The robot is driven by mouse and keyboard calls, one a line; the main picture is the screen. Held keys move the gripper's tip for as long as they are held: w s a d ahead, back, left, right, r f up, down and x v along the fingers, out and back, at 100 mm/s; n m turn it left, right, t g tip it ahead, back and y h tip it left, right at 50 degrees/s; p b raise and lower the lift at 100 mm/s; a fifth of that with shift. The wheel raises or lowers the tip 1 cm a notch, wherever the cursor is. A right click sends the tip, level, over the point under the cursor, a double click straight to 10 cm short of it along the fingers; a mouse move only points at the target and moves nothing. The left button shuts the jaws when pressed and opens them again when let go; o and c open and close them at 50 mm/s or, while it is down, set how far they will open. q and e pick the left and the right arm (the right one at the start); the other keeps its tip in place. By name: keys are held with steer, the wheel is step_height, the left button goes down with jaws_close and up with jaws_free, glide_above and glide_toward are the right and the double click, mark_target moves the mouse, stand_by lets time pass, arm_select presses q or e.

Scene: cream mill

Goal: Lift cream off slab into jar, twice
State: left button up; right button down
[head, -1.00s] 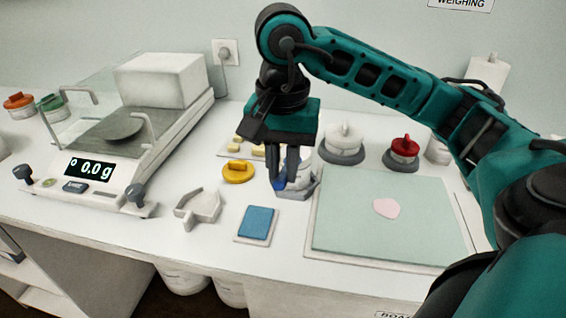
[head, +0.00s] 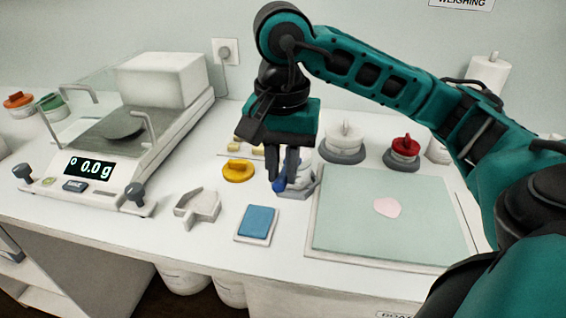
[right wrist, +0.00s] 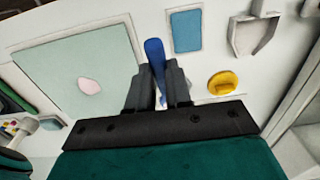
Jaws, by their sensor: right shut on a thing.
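A pale green slab (head: 350,215) lies at the right of the counter with a flat pink patch of cream (head: 387,207) on it. The slab also shows at the left of the right wrist view (right wrist: 60,60). My right gripper (head: 284,184) is left of the slab, over a grey stand (head: 300,183). It is shut on a blue-handled tool (right wrist: 155,60), whose handle sticks out between the fingers in the right wrist view. The tool's lower part is hidden. A white lidded jar (head: 343,138) on a grey base stands behind the slab. My left gripper is not in view.
A balance (head: 95,168) reading 0.0 g stands at the left. A yellow lid-like piece (head: 238,171), a white open holder (head: 198,208) and a blue pad (head: 257,222) lie left of the slab. A red-knobbed pot (head: 404,150) stands behind it.

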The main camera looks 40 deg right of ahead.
steer(key=shift+f, duration=0.1)
stand_by(0.3)
step_height(320, 180, up, 2)
steer(key=shift+p, duration=0.65)
step_height(320, 180, up, 2)
steer(key=shift+r+p, duration=0.25)
steer(key=shift+p, duration=0.75)
steer(key=shift+r, duration=0.85)
steer(key=shift+f, duration=0.1)
